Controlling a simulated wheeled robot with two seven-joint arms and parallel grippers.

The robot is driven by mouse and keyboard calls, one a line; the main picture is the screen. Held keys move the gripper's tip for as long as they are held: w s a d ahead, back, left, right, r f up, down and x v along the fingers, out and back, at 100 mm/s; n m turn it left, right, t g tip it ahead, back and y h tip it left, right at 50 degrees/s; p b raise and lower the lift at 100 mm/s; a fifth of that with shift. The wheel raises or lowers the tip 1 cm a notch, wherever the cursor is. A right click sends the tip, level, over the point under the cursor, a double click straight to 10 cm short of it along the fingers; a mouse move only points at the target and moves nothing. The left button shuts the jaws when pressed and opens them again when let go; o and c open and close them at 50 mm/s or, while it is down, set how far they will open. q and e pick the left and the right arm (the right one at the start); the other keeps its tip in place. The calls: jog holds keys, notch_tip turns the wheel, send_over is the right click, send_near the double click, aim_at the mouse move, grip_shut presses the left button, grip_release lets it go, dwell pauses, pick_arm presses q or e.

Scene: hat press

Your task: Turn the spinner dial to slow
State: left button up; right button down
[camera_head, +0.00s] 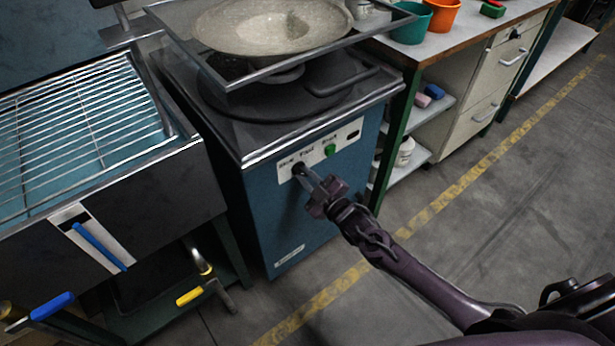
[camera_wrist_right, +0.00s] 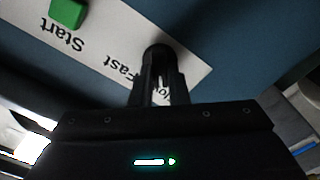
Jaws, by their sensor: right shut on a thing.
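The spinner (camera_head: 258,195) is a blue cabinet with a dark top, in the middle of the head view. Its white label strip (camera_head: 318,148) carries the words Slow and Fast, a green start button (camera_head: 330,149) and the black dial (camera_head: 298,167). My right gripper (camera_head: 306,175) reaches in from the lower right and is shut on the dial. In the right wrist view the dial (camera_wrist_right: 158,52) is between the fingertips, and the green button (camera_wrist_right: 68,13) is at the upper left. The fingers partly cover the word Slow, and the dial's pointing direction cannot be told. My left gripper is not in view.
A metal frame (camera_head: 225,80) with a round, pale grey dish-shaped piece (camera_head: 270,24) sits above the spinner. A basin with a wire rack (camera_head: 75,130) stands at the left, with a blue-handled lever (camera_head: 100,246). A workbench (camera_head: 450,45) stands at the right. Floor at the right is clear.

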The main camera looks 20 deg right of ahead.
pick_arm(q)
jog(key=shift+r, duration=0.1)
pick_arm(e)
jog(key=c, duration=1.4)
grip_release()
jog(key=shift+s, duration=0.1)
